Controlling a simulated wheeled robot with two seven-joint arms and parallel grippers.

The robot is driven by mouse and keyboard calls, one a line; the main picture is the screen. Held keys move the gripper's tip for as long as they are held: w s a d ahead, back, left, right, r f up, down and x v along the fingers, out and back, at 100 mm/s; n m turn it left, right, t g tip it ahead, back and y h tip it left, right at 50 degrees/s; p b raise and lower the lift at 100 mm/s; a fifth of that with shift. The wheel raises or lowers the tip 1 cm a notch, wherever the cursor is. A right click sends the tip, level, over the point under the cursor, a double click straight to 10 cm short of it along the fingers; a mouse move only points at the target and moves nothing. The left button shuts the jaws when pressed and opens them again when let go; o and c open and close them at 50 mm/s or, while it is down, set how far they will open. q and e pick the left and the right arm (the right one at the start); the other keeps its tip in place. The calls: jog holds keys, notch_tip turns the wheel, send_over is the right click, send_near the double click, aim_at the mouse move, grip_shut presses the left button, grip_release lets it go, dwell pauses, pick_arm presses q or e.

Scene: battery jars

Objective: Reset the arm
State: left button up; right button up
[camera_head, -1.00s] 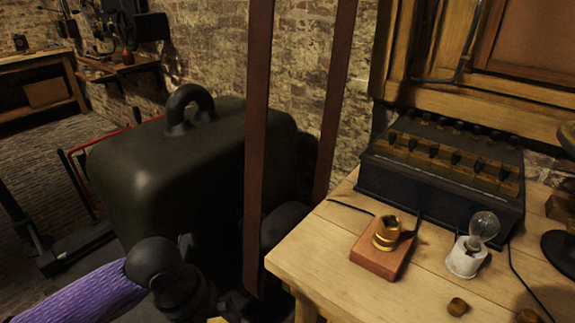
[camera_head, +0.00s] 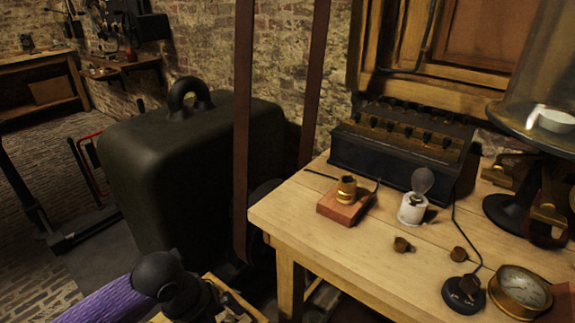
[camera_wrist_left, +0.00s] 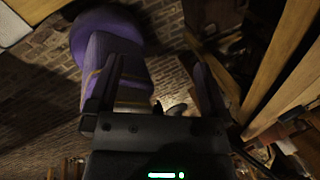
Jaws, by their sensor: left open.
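My left arm (camera_head: 112,302), in a purple sleeve with a black wrist joint, comes in at the lower left of the head view, in front of the table's left end. Its fingers are not visible there. In the left wrist view my left gripper (camera_wrist_left: 155,75) is open, its two dark fingers apart with nothing between them. Beyond the fingers are a purple part of my own body and the brick floor. My right gripper is in neither view.
The wooden table (camera_head: 300,222) carries a brass socket on a red block (camera_head: 343,200), a bulb in a white holder (camera_head: 414,200), a black box with knobs (camera_head: 400,150), a round gauge (camera_head: 520,290) and small knobs. A large dark weight (camera_head: 190,170) stands left of it.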

pick_arm(q)
jog(key=a+f+n+t+p, duration=0.1)
jog(key=a+f+n+p, duration=0.15)
jog(key=f+n, duration=0.75)
jog(key=s+a+f+n+y, duration=0.3)
jog(key=s+a+f+n, duration=0.3)
jog(key=s+f+n, duration=0.35)
jog(key=s+f+n+g+p, duration=0.1)
jog(key=s+f+n, duration=0.1)
jog(key=s, duration=0.8)
jog(key=s+f+n+g, duration=0.1)
jog(key=s+f+n, duration=0.1)
jog(key=s, duration=0.8)
jog(key=s+f+n+g+p, duration=0.1)
jog(key=s+n, duration=0.3)
jog(key=s, duration=0.6)
jog(key=shift+s+a+f+g+y+p, duration=0.15)
jog(key=shift+a+f+g+y+p, duration=0.2)
jog(key=shift+f, duration=0.45)
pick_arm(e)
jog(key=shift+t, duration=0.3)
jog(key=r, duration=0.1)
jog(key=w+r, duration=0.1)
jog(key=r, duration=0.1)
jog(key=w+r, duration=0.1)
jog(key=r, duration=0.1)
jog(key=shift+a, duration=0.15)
